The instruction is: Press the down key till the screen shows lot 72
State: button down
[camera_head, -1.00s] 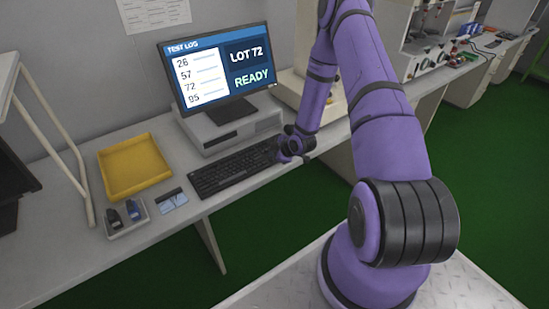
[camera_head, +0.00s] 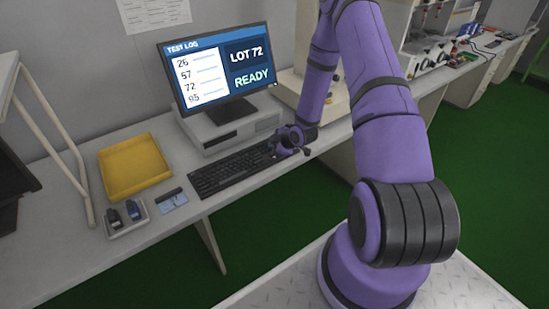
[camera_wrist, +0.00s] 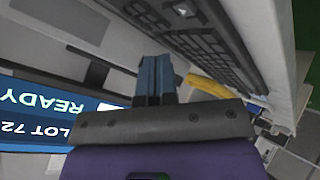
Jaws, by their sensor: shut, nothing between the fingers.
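The monitor (camera_head: 216,70) stands on a grey case on the bench. Its screen reads TEST LOG, a list 26, 57, 72, 95, and LOT 72 with READY. It also shows, turned over, in the wrist view (camera_wrist: 45,110). The black keyboard (camera_head: 232,170) lies in front of it and also shows in the wrist view (camera_wrist: 200,38). My gripper is at the keyboard's right end in the head view. Its blue fingers (camera_wrist: 155,75) are together and empty in the wrist view, apparently above the keys.
A yellow tray (camera_head: 134,165), a small grey bin (camera_head: 126,218) with dark items and a blue-and-white card (camera_head: 173,202) lie left of the keyboard. A pale frame stands at the far left. Instruments stand on the bench at the right.

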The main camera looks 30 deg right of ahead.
jog(key=shift+r, duration=1.4)
notch_tip(320, 180, up, 16)
jog(key=m+g+h, duration=0.1)
jog(key=m+h, duration=0.1)
send_over(274, 158)
jog(key=a, duration=0.1)
jog(key=s+a+r+m+g+h, duration=0.1)
jog(key=s+a+r+m, duration=0.15)
jog(key=r, duration=0.55)
jog(key=s+a+r+m+h, duration=0.1)
jog(key=s+a+r, duration=0.1)
jog(key=s+r, duration=0.35)
jog(key=s+a+r+m, duration=0.2)
jog(key=s+r, duration=0.3)
jog(key=s, duration=0.3)
jog(key=s+a+r+m+g+y, duration=0.1)
jog(key=s+a+r, duration=0.3)
jog(key=s, duration=0.5)
jog(key=s+a+r+m, duration=0.3)
jog(key=s+r, duration=0.3)
jog(key=s, duration=0.3)
jog(key=shift+a+r+g+y, duration=0.2)
jog(key=shift+r+g+y, duration=0.15)
jog(key=shift+g+y, duration=0.05)
